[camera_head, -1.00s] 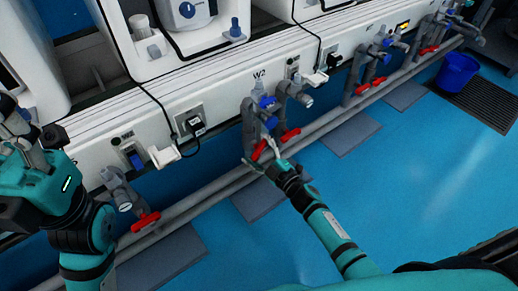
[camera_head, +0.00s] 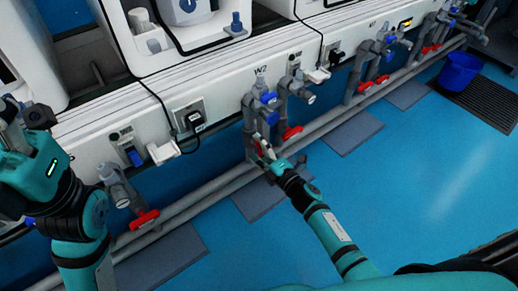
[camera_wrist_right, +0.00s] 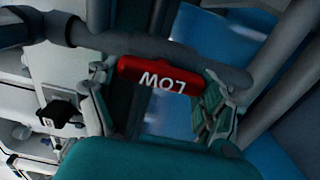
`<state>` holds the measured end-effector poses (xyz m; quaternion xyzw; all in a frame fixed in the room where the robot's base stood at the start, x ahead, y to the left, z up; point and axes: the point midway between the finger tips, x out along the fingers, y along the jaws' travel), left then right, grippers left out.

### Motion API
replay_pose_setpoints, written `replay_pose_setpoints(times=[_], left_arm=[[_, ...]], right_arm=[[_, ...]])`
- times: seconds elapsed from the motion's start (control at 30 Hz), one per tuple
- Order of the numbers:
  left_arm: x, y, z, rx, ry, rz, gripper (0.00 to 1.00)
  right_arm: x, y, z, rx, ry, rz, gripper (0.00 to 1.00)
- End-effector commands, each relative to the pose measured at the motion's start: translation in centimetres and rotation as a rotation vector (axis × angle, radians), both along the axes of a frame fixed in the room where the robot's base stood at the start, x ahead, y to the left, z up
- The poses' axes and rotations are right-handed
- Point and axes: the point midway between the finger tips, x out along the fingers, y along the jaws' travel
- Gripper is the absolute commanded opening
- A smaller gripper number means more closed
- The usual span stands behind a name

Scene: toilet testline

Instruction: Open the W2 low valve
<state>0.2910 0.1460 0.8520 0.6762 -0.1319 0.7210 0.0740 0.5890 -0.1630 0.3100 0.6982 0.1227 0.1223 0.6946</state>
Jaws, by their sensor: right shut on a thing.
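The W2 low valve has a red handle (camera_head: 259,147) low on the grey pipework under the W2 label (camera_head: 261,71). In the right wrist view the red handle, marked LOW (camera_wrist_right: 160,76), lies across between my fingers. My right gripper (camera_head: 264,151) is shut on this handle and partly covers it in the head view; in the wrist view its two fingers (camera_wrist_right: 158,100) sit at the handle's two ends. My left gripper (camera_head: 14,130) is at the left edge, away from the valve, and its fingertips are not clear.
Another red valve handle (camera_head: 291,132) is just right of W2, and one (camera_head: 145,219) is at lower left. Grey pipes (camera_head: 200,192) run along the front of the bench. A blue bucket (camera_head: 460,71) stands far right. The blue floor (camera_head: 410,180) is open in front.

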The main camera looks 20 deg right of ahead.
Motion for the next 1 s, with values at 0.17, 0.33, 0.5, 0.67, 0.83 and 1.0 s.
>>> replay_pose_setpoints(times=[0.17,0.33,0.5,0.67,0.83,1.0], left_arm=[[-0.09,-0.03,0.13,0.002,-0.007,0.001,0.40],[-0.16,-0.05,0.25,0.004,-0.012,0.000,0.40],[-0.16,-0.06,0.23,0.005,-0.011,0.001,0.40],[-0.13,-0.06,0.18,0.006,-0.009,0.001,0.40],[-0.06,-0.06,0.05,0.005,-0.004,0.001,0.40],[0.06,-0.05,-0.08,0.008,0.003,0.003,0.40]], right_arm=[[-0.08,0.02,-0.16,-0.018,-0.004,0.000,0.48],[-0.08,0.02,-0.16,-0.022,-0.005,0.000,0.48],[-0.08,0.02,-0.17,-0.022,-0.005,0.000,0.48],[-0.07,0.02,-0.16,-0.022,-0.005,0.000,0.97],[-0.04,0.01,-0.09,-0.020,-0.006,0.000,1.00],[-0.26,-0.09,-0.12,-0.020,-0.005,0.000,1.00]])
